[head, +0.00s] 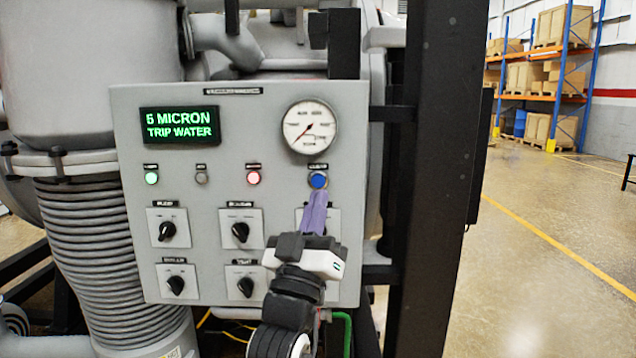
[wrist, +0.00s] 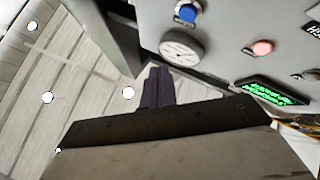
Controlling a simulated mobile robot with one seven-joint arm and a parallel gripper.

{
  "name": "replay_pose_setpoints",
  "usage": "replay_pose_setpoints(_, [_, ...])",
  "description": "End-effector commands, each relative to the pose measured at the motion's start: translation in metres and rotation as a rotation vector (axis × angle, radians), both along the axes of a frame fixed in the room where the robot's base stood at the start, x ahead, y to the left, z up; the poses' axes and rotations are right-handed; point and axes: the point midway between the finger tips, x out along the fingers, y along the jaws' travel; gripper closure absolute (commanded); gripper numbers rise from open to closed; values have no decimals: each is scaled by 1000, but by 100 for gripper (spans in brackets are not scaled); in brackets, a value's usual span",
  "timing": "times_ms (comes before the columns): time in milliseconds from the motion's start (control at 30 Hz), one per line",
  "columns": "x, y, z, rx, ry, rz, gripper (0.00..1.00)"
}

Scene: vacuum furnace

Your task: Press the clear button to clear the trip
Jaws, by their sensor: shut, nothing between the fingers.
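A blue round button (head: 318,180) sits on the grey control panel (head: 130,240), under the dial gauge; its label is too small to read. The green-lit display (head: 179,126) reads "5 MICRON TRIP WATER". My gripper (head: 317,197) has its purple fingers together, empty, pointing up towards the panel. In the head view the fingertips appear just below the blue button. In the wrist view my gripper (wrist: 158,72) shows apart from the blue button (wrist: 187,13), which lies beyond the tips to the upper right. My gripper covers part of the panel's lower right.
The panel carries a gauge (head: 310,127), a green lamp (head: 152,178), a grey one (head: 201,178) and a red one (head: 253,178). Several black rotary knobs, including one (head: 241,232) left of my gripper, sit below. A dark post (head: 432,180) stands right of the panel; open floor lies beyond.

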Motion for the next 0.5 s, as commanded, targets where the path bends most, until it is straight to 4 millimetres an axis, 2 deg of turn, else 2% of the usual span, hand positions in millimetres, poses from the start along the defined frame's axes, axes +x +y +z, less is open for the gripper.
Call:
replay_pose_setpoints(300, [44, 0, -1, 1, 1, 0, 100])
replay_pose_setpoints(500, [59, 0, 0, 0, 0, 0, 100])
